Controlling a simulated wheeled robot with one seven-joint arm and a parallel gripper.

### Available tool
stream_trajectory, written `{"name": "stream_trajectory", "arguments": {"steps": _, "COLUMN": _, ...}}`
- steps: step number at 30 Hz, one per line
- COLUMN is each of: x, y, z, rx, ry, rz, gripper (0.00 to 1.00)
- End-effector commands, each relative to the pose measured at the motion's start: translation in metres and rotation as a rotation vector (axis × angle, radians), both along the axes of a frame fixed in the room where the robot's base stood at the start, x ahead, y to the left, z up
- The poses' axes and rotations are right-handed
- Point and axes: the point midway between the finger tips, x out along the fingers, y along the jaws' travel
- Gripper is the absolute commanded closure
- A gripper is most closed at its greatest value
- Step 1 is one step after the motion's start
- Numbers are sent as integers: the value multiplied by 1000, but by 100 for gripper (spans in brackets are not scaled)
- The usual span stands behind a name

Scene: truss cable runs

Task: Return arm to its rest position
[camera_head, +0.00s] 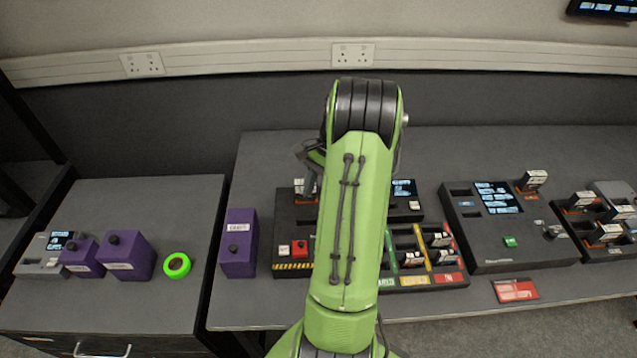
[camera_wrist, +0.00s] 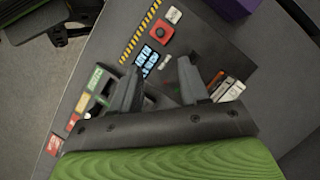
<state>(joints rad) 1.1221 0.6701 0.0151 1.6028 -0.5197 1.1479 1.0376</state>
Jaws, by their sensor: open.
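My green arm (camera_head: 350,210) reaches forward over the middle of the desk and hides part of the console beneath it. My gripper (camera_wrist: 158,78) shows in the wrist view, with its two dark fingers spread apart and nothing between them. In the head view only a dark bit of it (camera_head: 312,155) shows beside the arm; the rest is hidden. The gripper is above the central dark console (camera_head: 284,212), which has a red button (camera_head: 299,248), a small screen and hazard stripes. The button also shows in the wrist view (camera_wrist: 162,31). I cannot tell the exact height.
A purple box (camera_head: 238,250) stands left of the console. Two more purple boxes (camera_head: 125,262), a green tape roll (camera_head: 177,265) and a grey device (camera_head: 45,258) sit on the left cabinet. Another console (camera_head: 485,255) and module racks (camera_head: 600,235) are at right. A red card (camera_head: 515,290) lies in front.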

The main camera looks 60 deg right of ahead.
Motion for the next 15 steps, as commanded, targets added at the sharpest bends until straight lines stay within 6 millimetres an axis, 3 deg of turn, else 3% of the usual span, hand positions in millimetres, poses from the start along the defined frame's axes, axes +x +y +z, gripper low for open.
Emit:
{"name": "stream_trajectory", "arguments": {"steps": 3, "x": -1, "y": -4, "z": 11, "rx": 0, "ry": -1, "rz": 0, "gripper": 55}}
{"name": "stream_trajectory", "arguments": {"steps": 15, "x": -1, "y": -4, "z": 11, "rx": 1, "ry": 0, "rz": 0, "gripper": 55}}
